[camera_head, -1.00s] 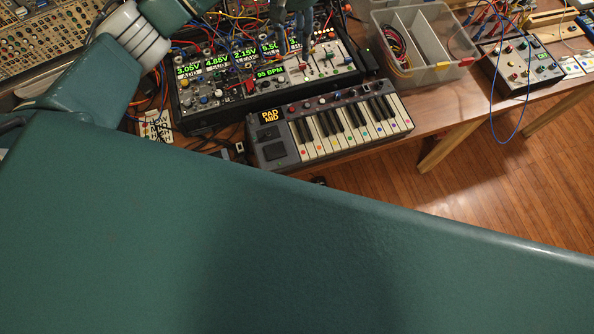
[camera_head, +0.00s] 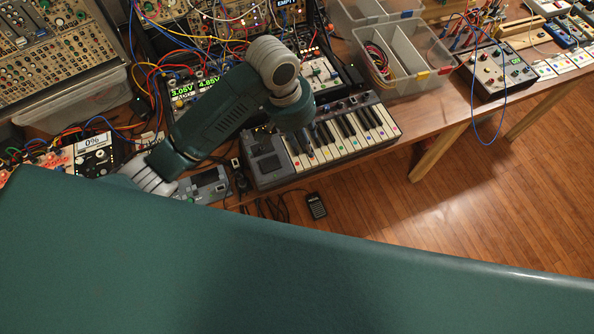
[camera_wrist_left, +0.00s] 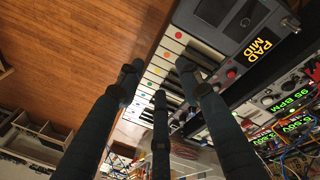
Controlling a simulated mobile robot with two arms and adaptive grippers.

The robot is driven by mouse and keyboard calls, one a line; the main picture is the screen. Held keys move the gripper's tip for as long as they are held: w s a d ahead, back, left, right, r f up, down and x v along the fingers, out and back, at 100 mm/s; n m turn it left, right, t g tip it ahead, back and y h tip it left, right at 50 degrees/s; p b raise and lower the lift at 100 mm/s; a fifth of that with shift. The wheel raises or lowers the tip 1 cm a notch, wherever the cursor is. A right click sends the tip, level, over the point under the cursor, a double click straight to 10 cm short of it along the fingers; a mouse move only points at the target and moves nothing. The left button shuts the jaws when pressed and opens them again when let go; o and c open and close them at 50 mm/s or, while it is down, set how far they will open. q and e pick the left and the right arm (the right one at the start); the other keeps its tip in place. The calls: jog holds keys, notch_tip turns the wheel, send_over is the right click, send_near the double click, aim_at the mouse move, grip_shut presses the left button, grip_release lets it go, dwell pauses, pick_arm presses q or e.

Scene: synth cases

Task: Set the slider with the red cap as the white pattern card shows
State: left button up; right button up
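The slider panel (camera_head: 322,76), a pale strip at the right end of the synth case, shows beside my left wrist in the head view. My arm covers part of it, and I cannot make out the red cap or its setting. A small white card (camera_head: 149,139), partly behind my arm, lies left of the case; its marks are unreadable. It may be the pattern card. My left gripper (camera_wrist_left: 160,75) is open and empty in the left wrist view, its fingers spread above the keyboard keys. In the head view its wrist hides most of it. My right gripper is not in view.
The keyboard (camera_head: 345,135) lies at the table's front edge beneath my left gripper. A clear divided bin (camera_head: 405,55) stands right of the case. Patch cables (camera_head: 185,50) loop over the case. Another module (camera_head: 497,68) with a blue cable sits further right.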

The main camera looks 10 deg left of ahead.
pick_arm(q)
jog(key=s+f+m+t, duration=0.1)
jog(key=s+f, duration=0.2)
jog(key=s, duration=0.4)
jog(key=shift+s+a+f+m+h, duration=0.2)
jog(key=shift+f+m+h, duration=0.1)
jog(key=shift+h, duration=0.1)
jog(key=shift+d, duration=0.1)
